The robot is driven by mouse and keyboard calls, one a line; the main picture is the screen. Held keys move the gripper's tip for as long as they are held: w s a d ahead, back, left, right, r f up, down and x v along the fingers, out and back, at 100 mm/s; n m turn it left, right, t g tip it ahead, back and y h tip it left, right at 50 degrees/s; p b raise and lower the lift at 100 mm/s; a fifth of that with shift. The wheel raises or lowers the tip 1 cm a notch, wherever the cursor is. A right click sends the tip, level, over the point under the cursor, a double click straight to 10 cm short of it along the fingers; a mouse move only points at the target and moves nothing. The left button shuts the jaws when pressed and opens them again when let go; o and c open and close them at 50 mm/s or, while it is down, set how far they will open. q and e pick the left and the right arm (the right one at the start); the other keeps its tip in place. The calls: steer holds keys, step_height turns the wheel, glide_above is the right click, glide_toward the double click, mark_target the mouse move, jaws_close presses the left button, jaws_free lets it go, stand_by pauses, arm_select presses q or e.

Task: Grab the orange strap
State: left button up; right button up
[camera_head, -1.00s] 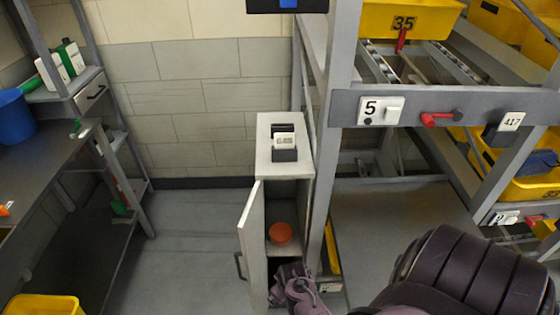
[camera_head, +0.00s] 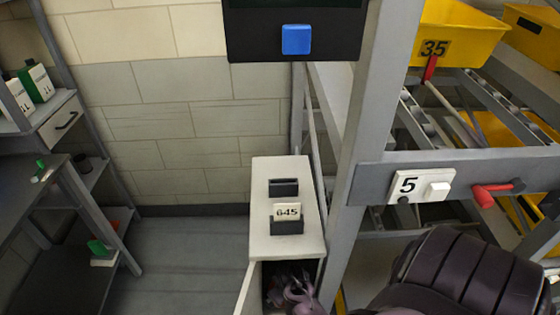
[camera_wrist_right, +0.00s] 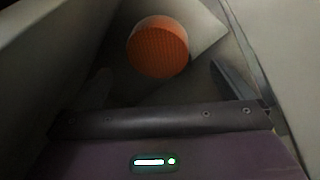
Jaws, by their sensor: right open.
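The orange strap (camera_wrist_right: 158,47) shows in the right wrist view as a round, ribbed orange roll on a pale surface inside the narrow cabinet (camera_head: 278,243). My right gripper (camera_wrist_right: 160,72) is open, with one finger on each side of the picture and the strap ahead, roughly centred between them. I cannot tell whether the fingers reach beside it; nothing appears gripped. In the head view my right gripper (camera_head: 283,283) is inside the cabinet's dark opening, and the strap is hidden there. My left gripper is in neither view.
The cabinet door (camera_head: 245,292) stands open on the left. A grey rack post (camera_head: 362,130) rises close on the right, with a red lever (camera_head: 492,196) beyond it. A shelf unit (camera_head: 62,120) stands at the left. The floor (camera_head: 190,255) between is clear.

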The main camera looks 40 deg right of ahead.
steer(key=shift+w+d, duration=0.2)
steer(key=shift+w+d+f, duration=0.1)
steer(key=shift+w+f, duration=0.1)
steer(key=shift+f, duration=0.2)
steer(key=shift+b+x, duration=0.5)
steer(key=shift+x, duration=2.9)
steer(key=shift+w, duration=0.2)
steer(key=c, duration=1)
steer(key=shift+o, duration=0.2)
steer(key=shift+r, duration=0.2)
